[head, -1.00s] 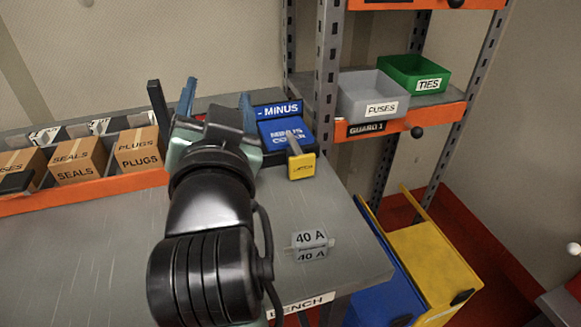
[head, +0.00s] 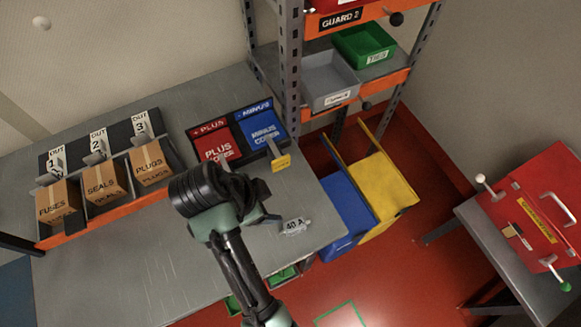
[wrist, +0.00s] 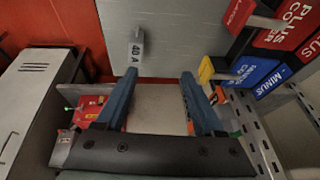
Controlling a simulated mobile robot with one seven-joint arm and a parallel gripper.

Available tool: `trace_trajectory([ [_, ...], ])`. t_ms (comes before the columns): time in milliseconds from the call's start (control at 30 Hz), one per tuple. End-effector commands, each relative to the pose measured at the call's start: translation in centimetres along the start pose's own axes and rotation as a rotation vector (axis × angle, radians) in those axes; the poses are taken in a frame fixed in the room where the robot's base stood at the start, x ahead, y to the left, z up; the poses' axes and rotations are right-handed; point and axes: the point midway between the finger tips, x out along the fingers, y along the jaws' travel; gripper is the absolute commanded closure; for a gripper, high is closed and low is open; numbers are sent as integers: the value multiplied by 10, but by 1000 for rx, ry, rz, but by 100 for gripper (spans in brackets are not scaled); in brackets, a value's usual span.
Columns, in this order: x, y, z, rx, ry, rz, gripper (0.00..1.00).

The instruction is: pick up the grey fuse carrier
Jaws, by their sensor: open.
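The grey fuse carrier (head: 294,226), a small block marked 40 A, lies on the bench near its right front corner in the head view. In the wrist view the fuse carrier (wrist: 136,48) appears beyond the fingertips, left of centre, apart from them. My gripper (wrist: 159,74) is open, with two blue fingers spread and nothing between them. In the head view my wrist hides most of the gripper, which is just left of the fuse carrier.
The grey bench (head: 120,270) is clear around the carrier. Behind are the red plus cover (head: 215,147), blue minus cover (head: 263,132) and a yellow tag (head: 281,163). Cartons (head: 105,181) stand left. Blue (head: 343,205) and yellow (head: 385,190) bins stand right of the bench.

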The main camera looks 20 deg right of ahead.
Motion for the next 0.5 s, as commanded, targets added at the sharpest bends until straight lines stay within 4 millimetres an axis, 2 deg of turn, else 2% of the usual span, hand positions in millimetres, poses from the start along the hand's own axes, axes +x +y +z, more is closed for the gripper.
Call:
trace_trajectory([
  [33, -12, 10, -4, 19, 3, 44, 30],
  [233, -10, 30, -5, 66, 15, 129, 30],
  [367, 8, 36, -5, 71, 16, 140, 30],
  [500, 36, 39, -5, 70, 15, 138, 30],
])
